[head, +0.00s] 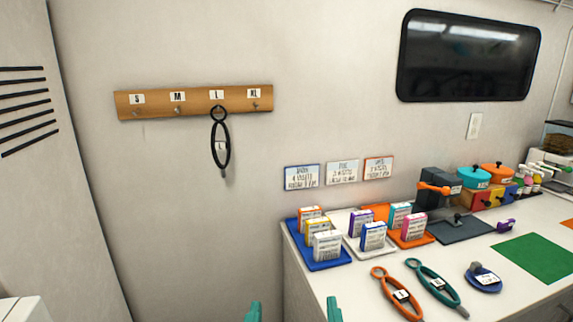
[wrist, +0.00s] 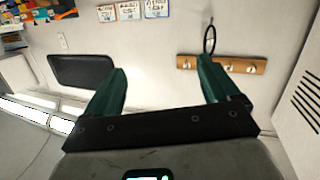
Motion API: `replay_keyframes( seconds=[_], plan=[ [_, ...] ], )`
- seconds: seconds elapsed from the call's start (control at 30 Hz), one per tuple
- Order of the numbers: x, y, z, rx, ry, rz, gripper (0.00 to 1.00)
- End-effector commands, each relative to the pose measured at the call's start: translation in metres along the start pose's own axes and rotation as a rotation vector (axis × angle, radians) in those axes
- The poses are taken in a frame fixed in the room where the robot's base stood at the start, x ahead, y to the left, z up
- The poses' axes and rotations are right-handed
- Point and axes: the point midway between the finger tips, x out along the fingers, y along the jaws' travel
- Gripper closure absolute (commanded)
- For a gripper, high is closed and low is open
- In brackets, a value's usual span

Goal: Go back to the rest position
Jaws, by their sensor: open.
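My gripper (wrist: 163,72) shows in the wrist view with its two teal fingers spread apart and nothing between them. In the head view, the tips of my gripper (head: 293,311) just enter at the bottom edge, in front of the counter's left end. A black looped lead (head: 227,145) hangs from the L hook of the wooden peg rail (head: 145,103) on the wall. The gripper is apart from the lead. The wrist view looks at the wall upside down, with the rail (wrist: 243,66) at the right.
A white counter (head: 340,285) holds boxes on coloured trays, including a blue tray (head: 318,262). Orange (head: 396,293) and teal (head: 437,287) looped collars lie near its front. A green mat (head: 538,257) is at the right. A dark screen (head: 468,56) hangs above.

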Motion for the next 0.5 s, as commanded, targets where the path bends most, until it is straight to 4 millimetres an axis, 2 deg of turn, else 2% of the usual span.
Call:
replay_keyframes(
  seconds=[0.17,0.27,0.37,0.5],
  plan=[
    [0.024,0.04,0.05,-0.064,-0.13,0.038,0.11],
    [0.036,0.073,0.094,-0.105,-0.248,0.062,0.11],
    [0.04,0.112,0.147,-0.138,-0.396,0.081,0.11],
    [0.025,0.163,0.224,-0.156,-0.619,0.089,0.11]
  ],
)
